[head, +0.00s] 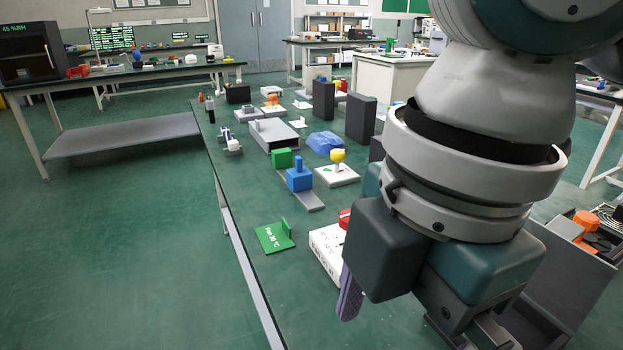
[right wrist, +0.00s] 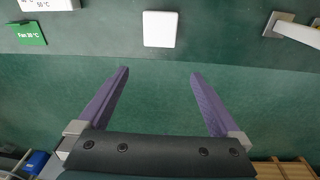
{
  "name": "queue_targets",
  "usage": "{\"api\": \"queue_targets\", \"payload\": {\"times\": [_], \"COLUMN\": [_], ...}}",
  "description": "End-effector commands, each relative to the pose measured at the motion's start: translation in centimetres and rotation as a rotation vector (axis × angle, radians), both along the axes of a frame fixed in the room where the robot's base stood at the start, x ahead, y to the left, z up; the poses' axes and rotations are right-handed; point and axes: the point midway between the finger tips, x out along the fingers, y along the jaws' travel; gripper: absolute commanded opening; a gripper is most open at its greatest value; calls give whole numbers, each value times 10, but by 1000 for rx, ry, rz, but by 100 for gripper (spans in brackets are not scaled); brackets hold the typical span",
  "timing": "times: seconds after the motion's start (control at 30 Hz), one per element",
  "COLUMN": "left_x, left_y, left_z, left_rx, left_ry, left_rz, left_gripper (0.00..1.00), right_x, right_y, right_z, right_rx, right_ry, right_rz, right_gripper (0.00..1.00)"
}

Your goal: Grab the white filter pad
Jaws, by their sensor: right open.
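The white filter pad (right wrist: 160,29) shows in the right wrist view as a small rounded white rectangle lying flat on the green bench top, near its edge. I cannot make it out in the head view, where my right arm covers much of the bench. My right gripper (right wrist: 160,73) is open, with its two purple fingers spread and nothing between them. The pad is ahead of the fingertips, roughly centred on the gap and apart from them. In the head view only one purple finger of it shows. My left gripper is in neither view.
A green fan card (head: 274,236) and a white box (head: 327,248) stand near the pad's side of the bench. A metal piece with a pale bar (right wrist: 292,27) lies right of the pad in the wrist view. Blocks and trays fill the far bench. The bench around the pad is clear.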

Motion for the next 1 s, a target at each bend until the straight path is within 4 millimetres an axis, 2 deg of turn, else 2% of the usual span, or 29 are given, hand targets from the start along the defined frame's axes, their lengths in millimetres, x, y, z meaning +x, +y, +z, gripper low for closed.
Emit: {"api": "queue_targets", "payload": {"times": [0.03, 0.23, 0.67, 0.8, 1.0], "left_x": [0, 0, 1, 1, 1], "left_y": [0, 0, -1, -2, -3], "left_z": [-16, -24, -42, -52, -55], "left_rx": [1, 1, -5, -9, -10], "left_ry": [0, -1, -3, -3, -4], "left_rz": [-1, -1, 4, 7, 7], "left_gripper": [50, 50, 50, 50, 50], "right_x": [8, 14, 15, 18, 18], "right_y": [-11, -30, -28, -25, -25], "right_z": [-10, -14, -70, -94, -109], "right_rx": [-41, -104, -105, -104, -104], "right_ry": [-4, 17, 19, 19, 17], "right_rz": [16, 46, 48, 48, 49], "right_gripper": [100, 100, 100, 100, 100]}}
